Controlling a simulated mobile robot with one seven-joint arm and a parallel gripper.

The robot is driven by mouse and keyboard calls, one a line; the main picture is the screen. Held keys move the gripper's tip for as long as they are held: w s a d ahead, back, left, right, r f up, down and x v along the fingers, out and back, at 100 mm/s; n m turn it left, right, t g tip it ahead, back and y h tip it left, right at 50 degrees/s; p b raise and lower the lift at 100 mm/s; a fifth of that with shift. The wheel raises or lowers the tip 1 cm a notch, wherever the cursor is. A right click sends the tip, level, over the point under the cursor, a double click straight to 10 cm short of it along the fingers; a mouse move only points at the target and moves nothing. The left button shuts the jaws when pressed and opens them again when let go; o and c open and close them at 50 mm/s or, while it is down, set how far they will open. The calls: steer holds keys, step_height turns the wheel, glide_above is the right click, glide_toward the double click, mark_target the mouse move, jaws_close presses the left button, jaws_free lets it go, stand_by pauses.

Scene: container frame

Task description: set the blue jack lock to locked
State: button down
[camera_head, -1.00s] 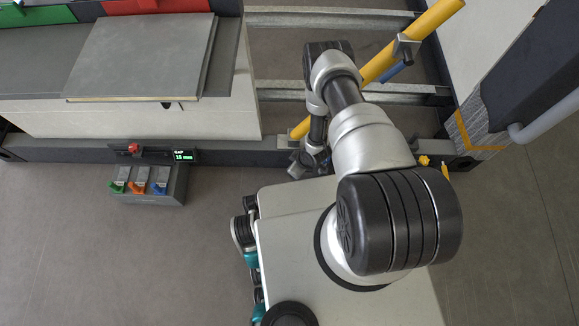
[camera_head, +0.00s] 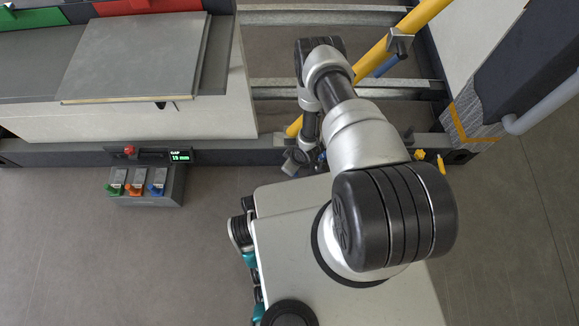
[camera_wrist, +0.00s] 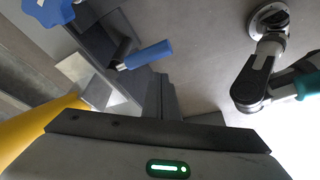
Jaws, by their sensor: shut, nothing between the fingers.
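In the head view a small grey box (camera_head: 143,199) on the floor at left carries a green lever, an orange lever and a blue lever (camera_head: 158,189). The blue lever is the rightmost; I cannot read its setting. A separate blue handle (camera_wrist: 148,54) on a dark fitting shows in the wrist view. I cannot tell which of these is the blue jack lock. My gripper (camera_head: 298,163) is near the frame's lower beam, right of the box and well apart from it. It is shut and empty; its fingertips are mostly hidden.
A yellow pole (camera_head: 410,33) slants across the frame, close to my gripper in the wrist view (camera_wrist: 35,122). A blue shape (camera_wrist: 48,10) is at the wrist view's top left. A green-lit display (camera_head: 180,156) is above the box.

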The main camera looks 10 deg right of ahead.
step_height(320, 180, up, 10)
steer(key=d+p, duration=0.1)
steer(key=p, duration=0.2)
steer(key=shift+p, duration=0.3)
steer(key=shift+s+d, duration=0.1)
